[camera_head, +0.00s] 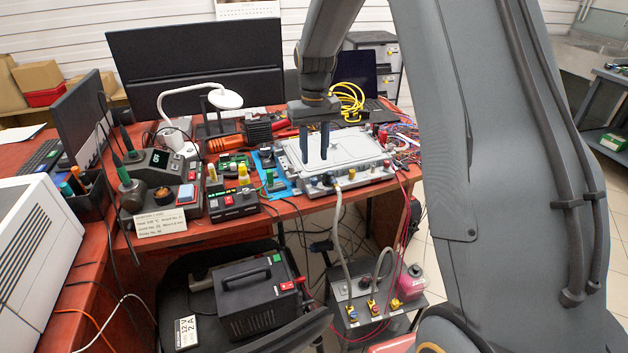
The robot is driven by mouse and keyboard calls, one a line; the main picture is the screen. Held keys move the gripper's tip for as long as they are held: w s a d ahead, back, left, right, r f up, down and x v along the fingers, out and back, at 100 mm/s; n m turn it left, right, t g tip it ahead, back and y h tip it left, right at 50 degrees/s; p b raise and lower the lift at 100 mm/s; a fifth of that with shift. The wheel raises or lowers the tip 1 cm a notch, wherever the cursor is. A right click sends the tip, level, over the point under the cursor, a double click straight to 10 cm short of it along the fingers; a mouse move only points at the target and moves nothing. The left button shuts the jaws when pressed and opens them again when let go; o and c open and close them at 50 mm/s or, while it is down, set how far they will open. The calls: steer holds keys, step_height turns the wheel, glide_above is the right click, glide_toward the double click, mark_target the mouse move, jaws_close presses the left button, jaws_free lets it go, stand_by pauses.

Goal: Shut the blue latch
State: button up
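My gripper (314,158) points down above the light grey case (350,147) on the red table. Its two dark fingers stand apart with nothing visible between them. Another small blue part (352,313) shows at a hose end on the low grey unit (345,288) under the table. Both are too small to tell which is the latch, or whether it is open or shut.
A black power box (257,297) rests on a chair at the front. A red-and-black meter (233,204), a soldering station (160,172) and a lamp (225,99) crowd the table left of the case.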

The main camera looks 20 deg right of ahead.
mark_target(314, 179)
steer(key=shift+f+m, duration=0.2)
steer(key=shift+m, duration=0.4)
steer(key=shift+f+p, duration=0.45)
steer(key=shift+f, duration=3.2)
jaws_close()
